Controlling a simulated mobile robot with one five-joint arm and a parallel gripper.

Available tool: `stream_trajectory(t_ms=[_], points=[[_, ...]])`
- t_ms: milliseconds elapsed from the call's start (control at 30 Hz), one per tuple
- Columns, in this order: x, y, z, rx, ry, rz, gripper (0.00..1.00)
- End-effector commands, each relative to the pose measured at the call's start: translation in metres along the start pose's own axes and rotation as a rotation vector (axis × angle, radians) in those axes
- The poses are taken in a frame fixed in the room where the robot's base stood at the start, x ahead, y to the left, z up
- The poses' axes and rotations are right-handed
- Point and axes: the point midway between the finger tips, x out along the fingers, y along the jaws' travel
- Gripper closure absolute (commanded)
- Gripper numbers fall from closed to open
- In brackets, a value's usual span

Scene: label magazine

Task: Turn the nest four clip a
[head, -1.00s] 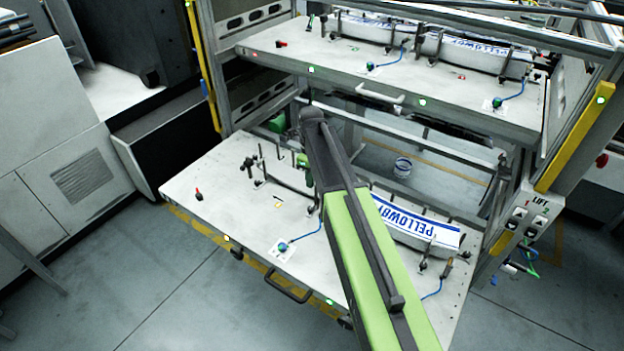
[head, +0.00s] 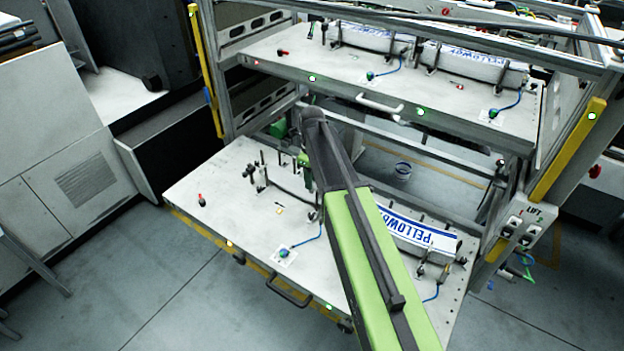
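The lower drawer (head: 225,205) is pulled out. Its right nest holds a curved stack of labels (head: 410,228) printed in blue, partly covered by my arm. Small dark clips (head: 420,268) stand at the right end of that stack. The left nest has dark posts and clips (head: 250,170) and no visible label stack. No readable number shows which nest is four or which clip is a. My green arm crosses the drawer from the bottom to its dark elbow.
An upper shelf (head: 300,66) with label stacks (head: 470,62) and a white handle (head: 380,103) overhangs the back. Yellow-edged posts (head: 568,150) flank the rack. A lift panel (head: 527,222) is at right. The floor (head: 150,290) in front left is clear.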

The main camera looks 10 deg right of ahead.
Motion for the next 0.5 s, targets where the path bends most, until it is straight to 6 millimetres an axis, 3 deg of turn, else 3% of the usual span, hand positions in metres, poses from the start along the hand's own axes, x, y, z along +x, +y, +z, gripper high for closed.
stream_trajectory(t_ms=[33, 500], points=[[-0.023, 0.000, 0.000, 0.000, 0.000, 0.000, 0.69], [-0.125, 0.000, 0.000, 0.000, 0.000, 0.000, 0.69]])
